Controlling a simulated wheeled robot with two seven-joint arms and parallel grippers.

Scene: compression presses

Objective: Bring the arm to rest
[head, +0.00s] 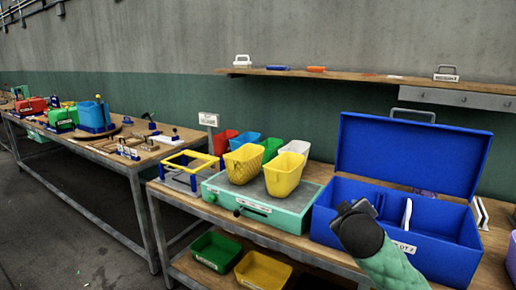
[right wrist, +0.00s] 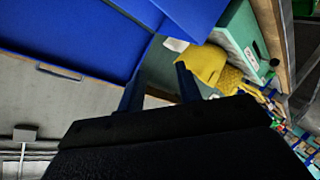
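My right gripper (head: 358,208) is in front of the open blue toolbox (head: 445,222), overlapping its front left part in the head view. In the right wrist view its two dark fingers (right wrist: 160,85) stand apart with nothing visible between them. The toolbox fills the upper left of that view. Its lid is raised, and a pale upright piece (head: 407,212) shows inside it. Whether the gripper touches the toolbox cannot be told. My left gripper is not in view.
Left of the toolbox, a teal press (head: 255,212) carries yellow bins (head: 283,175) and a white one. A shelf (head: 360,80) runs along the wall above. Yellow and green bins (head: 215,250) sit on the lower shelf. Another cluttered bench (head: 120,160) stands at left. The left floor is clear.

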